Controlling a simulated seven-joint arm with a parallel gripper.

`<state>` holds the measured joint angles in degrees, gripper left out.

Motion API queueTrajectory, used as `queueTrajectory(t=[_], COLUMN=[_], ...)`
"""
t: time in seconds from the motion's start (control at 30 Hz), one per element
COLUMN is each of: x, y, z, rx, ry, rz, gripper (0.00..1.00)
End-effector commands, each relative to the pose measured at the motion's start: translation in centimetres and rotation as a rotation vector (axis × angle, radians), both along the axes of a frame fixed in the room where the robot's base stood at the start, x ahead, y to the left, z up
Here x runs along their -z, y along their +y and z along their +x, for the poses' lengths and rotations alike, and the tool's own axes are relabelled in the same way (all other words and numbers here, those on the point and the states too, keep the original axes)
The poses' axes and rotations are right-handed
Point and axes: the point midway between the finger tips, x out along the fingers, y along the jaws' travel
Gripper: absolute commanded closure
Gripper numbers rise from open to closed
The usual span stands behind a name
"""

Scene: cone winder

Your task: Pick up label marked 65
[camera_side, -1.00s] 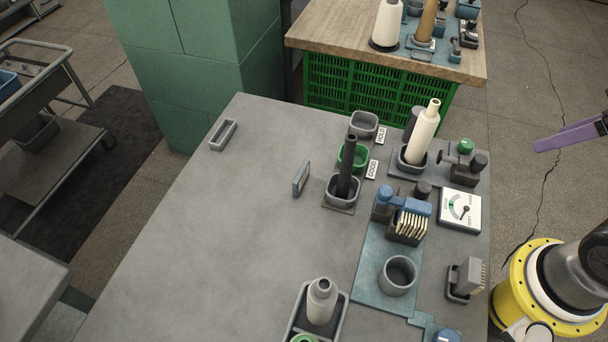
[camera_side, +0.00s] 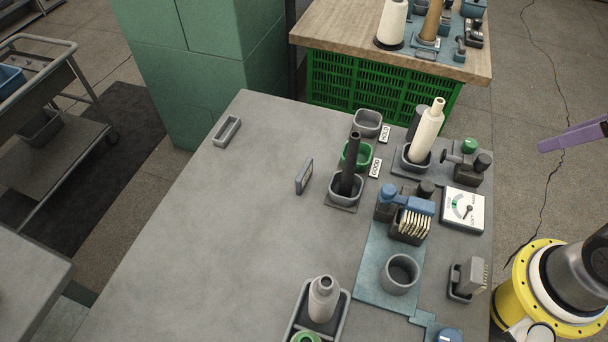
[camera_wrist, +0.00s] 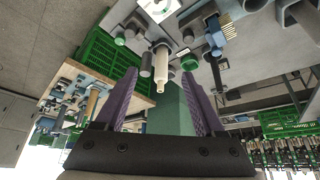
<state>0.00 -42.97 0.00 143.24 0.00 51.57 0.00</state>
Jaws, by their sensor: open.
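Several cream label-like cards stand in a dark holder (camera_side: 407,232) beside a blue-topped device (camera_side: 405,203) on the right half of the grey table. A second grey holder (camera_side: 464,283) with a pale, toothed-looking stack stands nearer the yellow arm base. I cannot read 65 on any of them. My gripper (camera_wrist: 160,76) has purple fingers, spread apart with nothing held between them in the wrist view. In the side view only one purple finger (camera_side: 575,136) shows, at the right edge, off the table and well apart from the cards.
A white cone (camera_side: 427,132), a black post (camera_side: 351,165) in a grey cup, and a dial gauge (camera_side: 463,209) stand around the cards. A grey round cup (camera_side: 399,274) and a grey bottle (camera_side: 323,298) are nearer. The table's left half (camera_side: 220,230) is mostly clear.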

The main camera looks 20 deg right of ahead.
Motion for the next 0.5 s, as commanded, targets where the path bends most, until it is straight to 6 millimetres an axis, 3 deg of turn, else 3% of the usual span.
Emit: queueTrajectory(t=[0.03, 0.1, 0.5], x=[0.0, 0.0, 0.02], y=[0.0, 0.0, 0.0], z=[0.0, 0.0, -0.07], rx=[0.0, 0.0, -0.064], ry=[0.0, 0.0, 0.003], rz=[0.0, 0.0, -0.034], gripper=[0.36, 0.47, 0.47])
